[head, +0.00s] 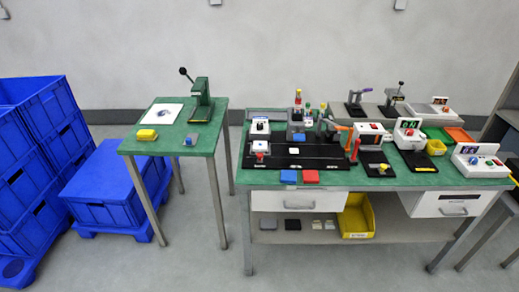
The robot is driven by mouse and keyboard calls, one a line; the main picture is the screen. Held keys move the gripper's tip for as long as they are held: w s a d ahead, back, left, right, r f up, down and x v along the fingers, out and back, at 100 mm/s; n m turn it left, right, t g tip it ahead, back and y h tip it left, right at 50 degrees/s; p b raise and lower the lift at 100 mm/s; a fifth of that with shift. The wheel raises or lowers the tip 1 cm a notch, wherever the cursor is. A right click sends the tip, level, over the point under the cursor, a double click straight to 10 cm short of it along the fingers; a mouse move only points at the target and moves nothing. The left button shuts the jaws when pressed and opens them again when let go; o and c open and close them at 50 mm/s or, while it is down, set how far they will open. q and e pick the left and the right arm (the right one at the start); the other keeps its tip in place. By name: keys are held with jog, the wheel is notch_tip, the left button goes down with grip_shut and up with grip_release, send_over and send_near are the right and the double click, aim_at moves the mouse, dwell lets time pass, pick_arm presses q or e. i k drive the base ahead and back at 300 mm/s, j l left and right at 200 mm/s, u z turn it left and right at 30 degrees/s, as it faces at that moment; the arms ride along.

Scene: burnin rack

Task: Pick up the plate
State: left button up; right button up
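No dinner-type plate shows in the head view, and I cannot tell for sure which item is the plate. A small flat white piece (294,151) lies on the black board (310,163) on the long bench. Neither of my grippers is in view.
Blue crates (30,150) stand at the left. The long bench (430,180) holds several devices. A gap of floor separates the tables.

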aim_at(258, 146)
jog(key=i+l+u, duration=0.1)
jog(key=l, duration=0.3)
jog(key=i+l+u, duration=0.1)
jog(key=l, duration=0.3)
jog(key=i+l+u, duration=0.15)
jog(key=l, duration=0.25)
jog(key=i+l+u, duration=0.1)
jog(key=l, duration=0.35)
jog(key=i+l+u, duration=0.1)
jog(key=i+l, duration=0.15)
jog(key=l, duration=0.15)
jog(key=l+u, duration=0.1)
jog(key=l, duration=0.35)
jog(key=i, duration=0.05)
